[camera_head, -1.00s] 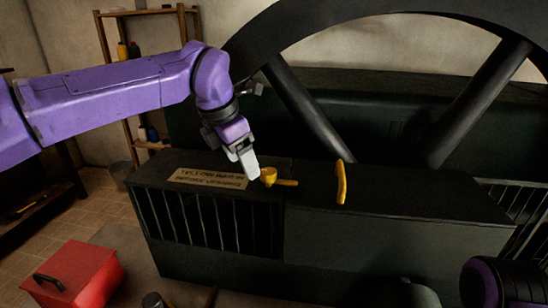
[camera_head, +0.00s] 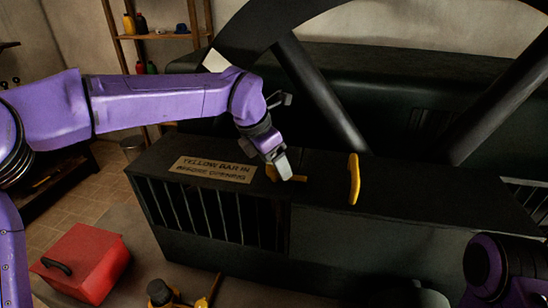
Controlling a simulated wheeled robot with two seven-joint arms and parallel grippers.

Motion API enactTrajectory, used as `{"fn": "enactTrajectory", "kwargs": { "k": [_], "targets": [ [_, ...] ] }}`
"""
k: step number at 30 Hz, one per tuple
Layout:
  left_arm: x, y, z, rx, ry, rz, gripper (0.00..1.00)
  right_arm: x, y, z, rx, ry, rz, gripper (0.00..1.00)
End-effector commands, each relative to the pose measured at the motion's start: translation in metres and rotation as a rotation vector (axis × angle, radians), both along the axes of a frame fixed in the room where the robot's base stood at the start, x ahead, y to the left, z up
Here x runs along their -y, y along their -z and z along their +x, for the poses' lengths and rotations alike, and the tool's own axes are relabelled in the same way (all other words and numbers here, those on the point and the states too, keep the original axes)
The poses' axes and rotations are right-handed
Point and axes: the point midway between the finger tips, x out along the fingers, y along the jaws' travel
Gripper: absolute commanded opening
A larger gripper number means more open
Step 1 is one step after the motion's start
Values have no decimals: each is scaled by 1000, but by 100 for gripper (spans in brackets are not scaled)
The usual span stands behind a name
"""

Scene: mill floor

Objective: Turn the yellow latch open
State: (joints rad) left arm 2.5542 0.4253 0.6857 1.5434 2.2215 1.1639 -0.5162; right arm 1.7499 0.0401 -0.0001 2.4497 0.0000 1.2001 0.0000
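The small yellow latch (camera_head: 271,173) sits on top of the black cabinet (camera_head: 400,212), near the seam in its top. Its short bar points right along the top. My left gripper (camera_head: 284,168) reaches down from the left, with its pale fingertips right at the latch. The fingers hide the middle of the latch. I cannot tell whether they touch it or how far apart they are. An upright yellow handle (camera_head: 354,180) stands to the right on the cabinet top. My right gripper is not in view; only part of that arm shows at lower right.
A sign (camera_head: 213,170) reading "YELLOW BAR IN BEFORE OPENING" lies left of the latch. A large dark spoked wheel (camera_head: 318,92) rises behind the cabinet. A red box (camera_head: 86,262) and a black-and-yellow object (camera_head: 160,292) are at lower left. Shelves stand at the back left.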

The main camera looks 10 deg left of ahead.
Motion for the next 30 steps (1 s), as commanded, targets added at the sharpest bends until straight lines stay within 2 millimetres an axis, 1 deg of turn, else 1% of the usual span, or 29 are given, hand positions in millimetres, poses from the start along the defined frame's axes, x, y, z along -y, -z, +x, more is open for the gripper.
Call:
{"fn": "enactTrajectory", "kwargs": {
  "k": [6,8,9,11,12,17,22,26,30],
  "targets": [
    [0,1,0,0,0,0,71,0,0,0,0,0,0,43],
    [0,1,0,0,0,0,51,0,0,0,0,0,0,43],
    [0,1,0,0,0,0,38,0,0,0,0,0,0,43],
    [0,1,0,0,0,0,19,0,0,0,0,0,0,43],
    [0,1,0,0,0,0,15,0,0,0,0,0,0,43],
    [0,1,0,0,-2,0,15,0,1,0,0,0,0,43],
    [0,3,0,0,-33,1,15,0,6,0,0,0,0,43],
    [0,5,0,0,-91,2,15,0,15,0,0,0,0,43],
    [1,6,-1,1,-189,2,15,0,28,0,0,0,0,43]
  ]
}}
